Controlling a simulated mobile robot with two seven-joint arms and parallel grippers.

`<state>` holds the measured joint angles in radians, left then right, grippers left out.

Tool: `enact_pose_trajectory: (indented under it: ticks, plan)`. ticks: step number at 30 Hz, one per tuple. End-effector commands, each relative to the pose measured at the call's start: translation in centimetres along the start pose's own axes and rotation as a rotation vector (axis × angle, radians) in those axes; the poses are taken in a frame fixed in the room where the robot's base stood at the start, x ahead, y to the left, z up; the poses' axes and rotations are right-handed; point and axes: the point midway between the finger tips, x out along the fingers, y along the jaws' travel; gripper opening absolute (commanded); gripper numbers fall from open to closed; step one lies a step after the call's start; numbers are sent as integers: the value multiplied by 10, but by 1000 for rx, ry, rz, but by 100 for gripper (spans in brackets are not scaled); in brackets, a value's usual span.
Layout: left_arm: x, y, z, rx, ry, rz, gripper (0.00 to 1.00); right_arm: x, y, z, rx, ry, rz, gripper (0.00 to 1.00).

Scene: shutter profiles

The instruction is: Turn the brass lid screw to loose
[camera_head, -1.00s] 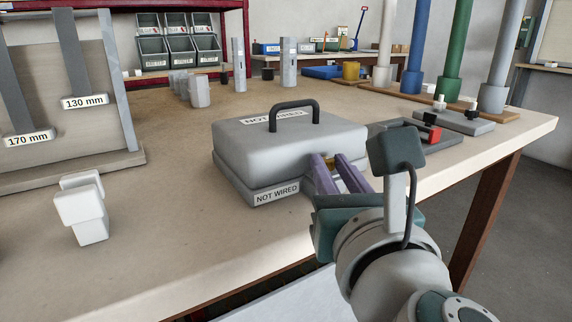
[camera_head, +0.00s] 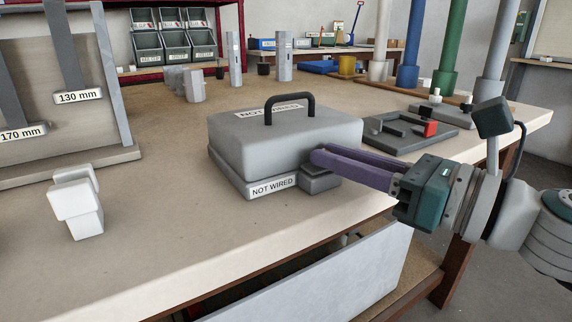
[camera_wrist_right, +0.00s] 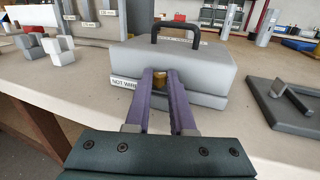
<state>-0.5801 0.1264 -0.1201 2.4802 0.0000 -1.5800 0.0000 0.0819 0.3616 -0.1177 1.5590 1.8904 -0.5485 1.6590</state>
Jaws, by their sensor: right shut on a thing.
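A grey box with a rounded lid (camera_head: 285,140) stands on the workbench, with a black handle on top and a "NOT WIRED" label (camera_head: 273,187) on its front. The brass lid screw (camera_wrist_right: 160,78) shows in the right wrist view between my fingertips, at the box's near side. In the head view it is hidden behind the fingers. My right gripper (camera_head: 318,155) comes in from the right, its purple fingers level and shut on the brass screw. It also shows in the right wrist view (camera_wrist_right: 160,76). My left gripper is not in view.
A dark grey fixture with a red block (camera_head: 430,128) lies right of the box. White blocks (camera_head: 77,203) stand at the left, near a board with length labels (camera_head: 78,97). Coloured posts (camera_head: 448,45) rise at the back right.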

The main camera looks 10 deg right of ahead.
Motion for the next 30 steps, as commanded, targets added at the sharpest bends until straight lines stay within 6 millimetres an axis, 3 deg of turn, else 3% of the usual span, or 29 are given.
enact_pose_trajectory:
  ticks: [9, 28, 29, 30]
  plan:
    - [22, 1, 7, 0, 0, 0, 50, 1, -5, -1, 0, 3, 155, 0]
    - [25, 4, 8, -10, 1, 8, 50, 1, -4, 1, 2, 5, 206, 0]
    - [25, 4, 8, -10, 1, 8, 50, 1, -4, 0, 1, 5, 206, 23]
    - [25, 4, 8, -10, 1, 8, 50, 1, -4, 0, 1, 5, 206, 28]
